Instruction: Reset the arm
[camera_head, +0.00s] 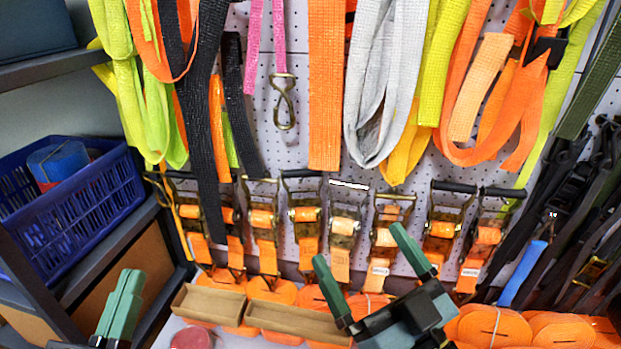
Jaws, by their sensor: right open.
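My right gripper (370,245) is in the lower middle, in front of the strap wall. Its two green fingers are spread apart with nothing between them. My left gripper (121,303) is at the lower left edge, with its green fingers pointing up. It is seen edge-on and partly cut off, so its opening cannot be made out. No held thing shows in it.
A white pegboard (300,140) holds hanging straps, a metal hook (284,100) and a row of ratchet buckles. Below are cardboard trays (209,304) and rolled orange straps (495,327). A blue basket (85,205) stands on the left shelf. Black straps hang at right.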

